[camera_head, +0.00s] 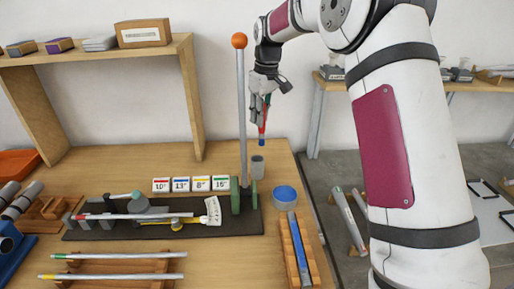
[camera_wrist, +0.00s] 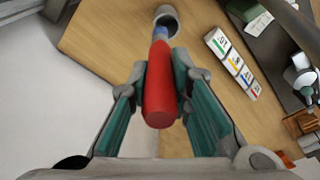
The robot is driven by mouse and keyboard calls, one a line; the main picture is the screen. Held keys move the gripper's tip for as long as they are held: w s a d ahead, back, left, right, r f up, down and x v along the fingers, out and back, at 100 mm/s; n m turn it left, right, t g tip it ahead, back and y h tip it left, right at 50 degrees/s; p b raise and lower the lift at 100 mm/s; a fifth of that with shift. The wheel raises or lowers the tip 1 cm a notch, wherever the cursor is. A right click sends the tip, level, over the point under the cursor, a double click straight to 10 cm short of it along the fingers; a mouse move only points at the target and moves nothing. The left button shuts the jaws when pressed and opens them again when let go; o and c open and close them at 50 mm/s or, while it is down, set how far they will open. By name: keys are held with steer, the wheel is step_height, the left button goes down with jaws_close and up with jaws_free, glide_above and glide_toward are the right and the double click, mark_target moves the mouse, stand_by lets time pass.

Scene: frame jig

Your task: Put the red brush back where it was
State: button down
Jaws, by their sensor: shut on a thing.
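My gripper (camera_head: 263,104) is shut on the red brush (camera_head: 262,129) and holds it upright above the bench, with its blue end down. In the wrist view, the red handle (camera_wrist: 160,92) is between the two teal-lined fingers of my gripper (camera_wrist: 160,78). A small grey cup (camera_head: 257,167) stands on the bench below the brush. In the wrist view the brush's far end overlaps the cup (camera_wrist: 166,15); in the head view there is a clear gap between them.
A tall post (camera_head: 241,110) with an orange ball stands just left of my gripper. A blue round pot (camera_head: 285,195) is in front of the cup. Numbered cards (camera_head: 190,184) and a dark jig (camera_head: 150,228) lie to the left. The bench's right edge is near the cup.

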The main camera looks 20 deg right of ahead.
step_height(320, 180, down, 12)
steer(key=a+p, duration=0.1)
steer(key=p, duration=0.1)
steer(key=shift+a, duration=0.2)
steer(key=shift+f, duration=0.1)
steer(key=c, duration=1.5)
jaws_free()
steer(key=shift+o, duration=0.2)
steer(key=r, duration=0.4)
steer(key=r+b, duration=0.1)
steer(key=r, duration=0.3)
steer(key=s+r, duration=0.1)
steer(key=r, duration=0.3)
steer(key=shift+d+r+b, duration=0.1)
steer(key=shift+d+b, duration=0.25)
steer(key=shift+d, duration=0.05)
steer(key=shift+s, duration=0.1)
